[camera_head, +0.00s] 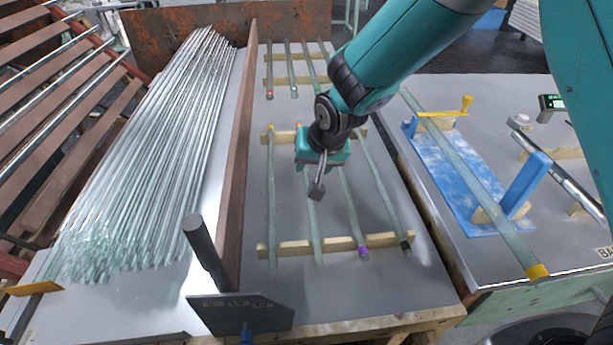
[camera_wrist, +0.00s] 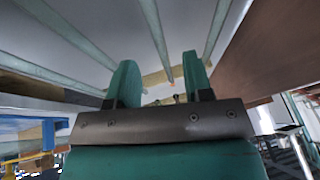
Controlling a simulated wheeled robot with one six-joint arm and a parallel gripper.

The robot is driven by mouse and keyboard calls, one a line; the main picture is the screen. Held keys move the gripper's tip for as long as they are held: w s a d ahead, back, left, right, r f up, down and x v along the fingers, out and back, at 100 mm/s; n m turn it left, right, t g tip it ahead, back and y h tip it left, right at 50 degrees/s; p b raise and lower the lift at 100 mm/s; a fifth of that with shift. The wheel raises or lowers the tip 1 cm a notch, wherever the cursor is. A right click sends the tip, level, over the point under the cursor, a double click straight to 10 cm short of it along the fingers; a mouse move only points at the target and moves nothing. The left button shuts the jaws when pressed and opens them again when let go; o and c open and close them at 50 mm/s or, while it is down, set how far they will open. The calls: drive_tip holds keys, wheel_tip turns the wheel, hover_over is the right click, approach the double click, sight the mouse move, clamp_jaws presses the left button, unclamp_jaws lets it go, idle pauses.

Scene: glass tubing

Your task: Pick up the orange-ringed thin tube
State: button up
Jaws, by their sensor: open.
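In the wrist view, a thin glass tube (camera_wrist: 156,35) runs between the finger directions, with a small orange mark near its far end. My gripper (camera_head: 316,188) is over that tube, pointing down, open with nothing held. Its two fingers show apart in the wrist view (camera_wrist: 159,60). Whether they reach down to the tube's height I cannot tell.
Beside it lie a tube with a yellow-orange far end (camera_head: 271,190), a purple-ringed tube (camera_head: 352,215) and a dark-ended tube (camera_head: 385,195), across wooden bars (camera_head: 290,249). A brown partition (camera_head: 236,160) stands left. A blue stand (camera_head: 440,170) is right.

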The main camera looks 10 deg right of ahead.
sight(308, 176)
drive_tip(key=shift+x, duration=2.75)
drive_tip(key=shift+d, duration=0.15)
clamp_jaws()
